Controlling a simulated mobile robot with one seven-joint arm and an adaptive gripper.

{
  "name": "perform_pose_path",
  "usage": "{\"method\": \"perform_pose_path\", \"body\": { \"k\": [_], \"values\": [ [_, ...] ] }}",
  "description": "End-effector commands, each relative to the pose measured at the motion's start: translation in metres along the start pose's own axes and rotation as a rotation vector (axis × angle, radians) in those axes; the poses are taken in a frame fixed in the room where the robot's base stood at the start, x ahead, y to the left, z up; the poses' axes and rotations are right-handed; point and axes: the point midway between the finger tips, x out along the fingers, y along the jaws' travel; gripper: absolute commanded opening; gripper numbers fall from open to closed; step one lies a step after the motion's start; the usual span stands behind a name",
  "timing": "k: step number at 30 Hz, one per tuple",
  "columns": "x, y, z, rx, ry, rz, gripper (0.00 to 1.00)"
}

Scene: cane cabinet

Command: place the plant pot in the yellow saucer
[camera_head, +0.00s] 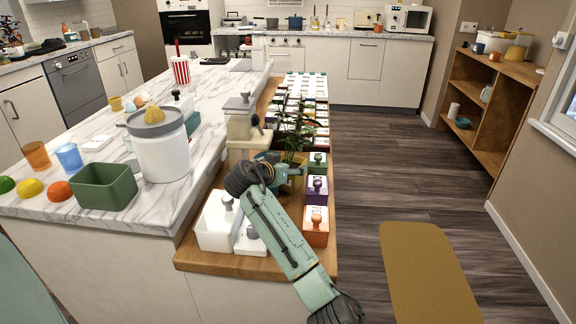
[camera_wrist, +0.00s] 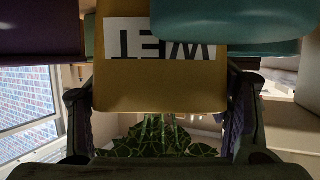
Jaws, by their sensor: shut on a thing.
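The plant pot (camera_head: 294,184) is mustard yellow with a leafy green plant (camera_head: 291,133) in it. In the head view it stands largely behind my arm at the counter's right side. In the wrist view the pot (camera_wrist: 160,85) appears upside down, with a white label reading "WET" and leaves (camera_wrist: 160,140) at the bottom. My gripper (camera_wrist: 158,112) has a finger on each side of the pot and is shut on it. In the head view my gripper (camera_head: 280,172) is partly hidden by my own wrist. I cannot make out the yellow saucer, and the pot's base is hidden.
Purple (camera_head: 317,190) and orange (camera_head: 316,226) boxes stand close right of the pot on a wooden ledge (camera_head: 235,263). White containers (camera_head: 217,221) stand front left. A tan dispenser (camera_head: 241,125) stands behind. The floor to the right is open, with a yellow mat (camera_head: 428,272).

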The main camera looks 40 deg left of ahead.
Motion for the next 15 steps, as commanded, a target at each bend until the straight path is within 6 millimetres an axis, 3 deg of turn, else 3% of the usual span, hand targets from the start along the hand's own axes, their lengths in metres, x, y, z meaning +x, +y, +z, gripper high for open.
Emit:
{"method": "perform_pose_path", "body": {
  "k": [3,4,12,15],
  "values": [
    [0.0,-0.0002,-0.0003,0.001,0.003,-0.001,0.2],
    [0.0005,-0.0001,0.0014,0.0,0.0,0.0,0.72],
    [0.0003,0.0,0.0009,0.0,-0.001,0.0,0.91],
    [0.0003,0.0,0.0009,0.0,-0.001,0.0,0.92]
  ]
}}
